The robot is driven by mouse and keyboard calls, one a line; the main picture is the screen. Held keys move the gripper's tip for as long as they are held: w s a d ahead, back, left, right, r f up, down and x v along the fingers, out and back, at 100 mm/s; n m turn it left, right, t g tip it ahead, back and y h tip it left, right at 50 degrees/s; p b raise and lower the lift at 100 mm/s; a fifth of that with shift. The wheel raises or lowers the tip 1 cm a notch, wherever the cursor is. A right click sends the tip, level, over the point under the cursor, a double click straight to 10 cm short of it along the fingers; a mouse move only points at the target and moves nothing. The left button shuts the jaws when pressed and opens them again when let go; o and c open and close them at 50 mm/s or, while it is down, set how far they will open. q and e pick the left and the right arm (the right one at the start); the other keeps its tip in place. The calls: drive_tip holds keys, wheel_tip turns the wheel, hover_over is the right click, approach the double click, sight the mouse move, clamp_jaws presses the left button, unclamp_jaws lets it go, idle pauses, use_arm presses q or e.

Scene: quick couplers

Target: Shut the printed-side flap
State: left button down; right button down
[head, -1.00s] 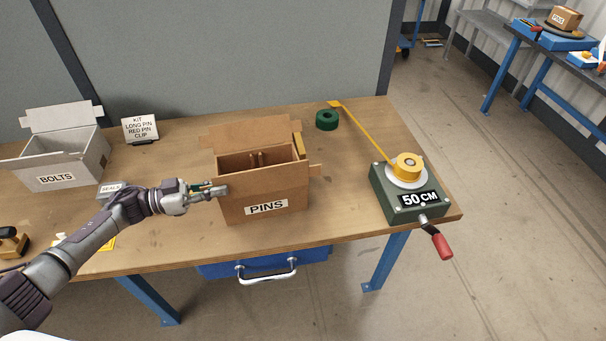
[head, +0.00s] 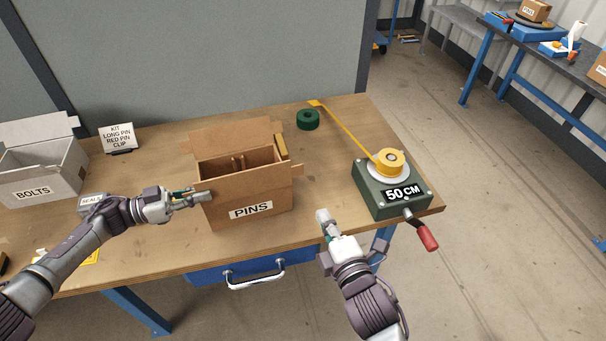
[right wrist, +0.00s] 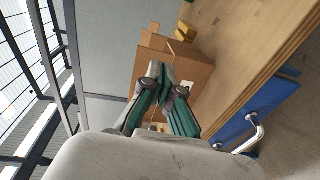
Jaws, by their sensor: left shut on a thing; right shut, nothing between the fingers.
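The brown PINS box (head: 222,210) stands on the bench with its top open. Its printed side faces me, and the back flap (head: 236,134) stands up. I cannot clearly make out the printed-side flap against the front wall. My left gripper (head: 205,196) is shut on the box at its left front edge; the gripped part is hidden. My right gripper (head: 322,215) is shut and empty, right of the box and apart from it. In the right wrist view, its fingertips (right wrist: 160,72) overlap the box (right wrist: 200,74).
A tape dispenser marked 50 CM (head: 390,195) stands right of the box, with a red crank (head: 428,238). A green tape roll (head: 308,119) lies behind. The BOLTS box (head: 45,180) and a kit sign (head: 117,137) are at left. Bench between box and dispenser is clear.

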sight(299, 168)
drive_tip(key=x, duration=0.9)
drive_tip(key=r+x, duration=0.1)
drive_tip(key=x, duration=0.4)
drive_tip(key=shift+a+r, duration=0.1)
drive_tip(key=shift+w+a+r, duration=0.1)
drive_tip(key=shift+w+a, duration=0.05)
drive_tip(key=shift+w, duration=0.35)
use_arm(q)
drive_tip(key=c, duration=1.3)
unclamp_jaws()
